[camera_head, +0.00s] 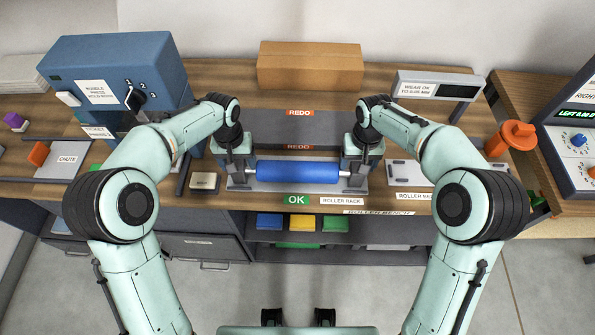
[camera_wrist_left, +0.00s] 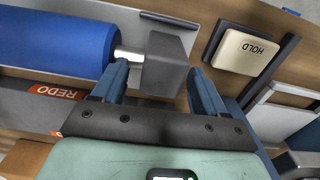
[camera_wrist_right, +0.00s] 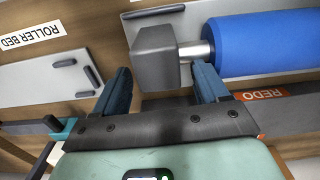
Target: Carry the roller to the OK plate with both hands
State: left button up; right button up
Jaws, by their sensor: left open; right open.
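The blue roller (camera_head: 297,171) lies level, left to right, over the light grey plate (camera_head: 240,187) behind the green OK label (camera_head: 296,199). A metal shaft and a dark grey end block show at each end. My left gripper (camera_head: 238,160) is open at the left end; in the left wrist view its fingers stand either side of the end block (camera_wrist_left: 166,66). My right gripper (camera_head: 358,160) is open at the right end; its fingers straddle the other block (camera_wrist_right: 155,55) in the right wrist view. I cannot tell whether any finger touches.
Dark plates with REDO labels (camera_head: 299,113) lie behind the roller. A cardboard box (camera_head: 310,67) stands at the back. A blue press (camera_head: 115,75) is left, a HOLD block (camera_head: 204,181) left of the roller, an orange cup (camera_head: 512,136) right. Coloured bins sit below the bench.

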jog(key=shift+r, duration=0.25)
pick_arm(q)
notch_tip(320, 180, up, 12)
jog(key=shift+f, duration=0.2)
pick_arm(e)
notch_tip(320, 180, up, 12)
jog(key=shift+f, duration=0.2)
pick_arm(q)
jog(key=shift+s, duration=0.1)
pick_arm(e)
jog(key=shift+s, duration=0.1)
